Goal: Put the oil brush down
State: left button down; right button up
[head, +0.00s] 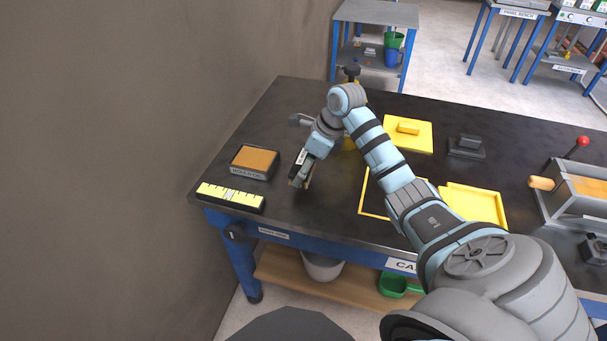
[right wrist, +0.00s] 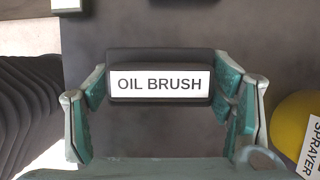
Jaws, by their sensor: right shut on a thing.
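My right gripper (head: 301,178) reaches over the dark bench top from the right, pointing down. In the right wrist view its green-padded fingers (right wrist: 163,100) are closed on both sides of the oil brush (right wrist: 160,83), a dark block with a white label. In the head view the brush is mostly hidden by the gripper; I cannot tell whether it touches the bench. The mould oil tray (head: 237,171), dark with a tan pad, lies left of the gripper. My left gripper is out of view.
A yellow scale strip (head: 230,197) lies at the front left edge. The yellow sprayer (right wrist: 291,118) is close to the right of the gripper. A yellow frame outline (head: 361,193), a yellow plate with a handle (head: 421,140) and a yellow tray (head: 478,204) lie further right.

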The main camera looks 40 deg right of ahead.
jog(key=shift+f, duration=1.55)
jog(key=shift+f, duration=0.1)
jog(key=o, duration=1.5)
jog(key=shift+c, duration=0.2)
jog(key=shift+r, duration=0.25)
jog(key=p+v, duration=0.1)
jog(key=v, duration=1)
jog(key=shift+s+r, duration=0.15)
jog(key=shift+r, duration=0.25)
jog(key=shift+d, duration=0.1)
